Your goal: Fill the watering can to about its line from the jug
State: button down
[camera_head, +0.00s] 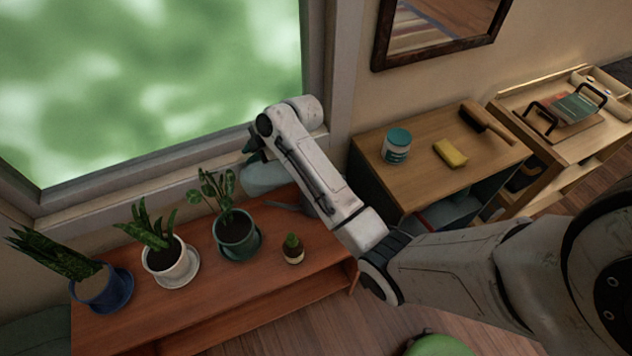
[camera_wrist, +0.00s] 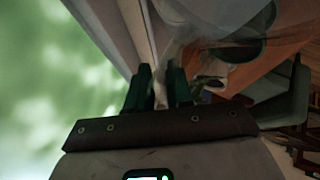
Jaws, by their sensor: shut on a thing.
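My gripper (camera_head: 253,150) is near the window sill, above the back of the wooden plant bench. In the wrist view its two dark fingers (camera_wrist: 159,88) are close together, shut on a clear jug (camera_wrist: 195,22). The jug shows in the head view as a pale blue-grey body (camera_head: 265,179) just below the gripper; its tilt and water level cannot be told. A grey-green shape, seemingly the watering can (camera_wrist: 288,106), is at the right of the wrist view. In the head view only a grey spout-like part (camera_head: 282,205) shows beside my arm, which hides the rest. Its line is not visible.
Potted plants in blue (camera_head: 104,292), white (camera_head: 172,266) and green (camera_head: 237,232) pots line the bench (camera_head: 235,299), with a small cactus (camera_head: 292,249) nearer. A side cabinet (camera_head: 423,163) holds a teal-lidded tub (camera_head: 396,146), yellow sponge (camera_head: 450,153) and brush (camera_head: 487,122).

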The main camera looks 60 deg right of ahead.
jog(key=shift+s+d+f+t+b, duration=0.15)
jog(key=shift+d+t+b, duration=0.05)
jog(key=shift+t+b, duration=0.25)
dwell(1.8)
jog(key=shift+s+d+t+y+b, duration=0.35)
jog(key=shift+s+t+y, duration=0.05)
jog(key=shift+t+y, duration=0.2)
dwell(3.1)
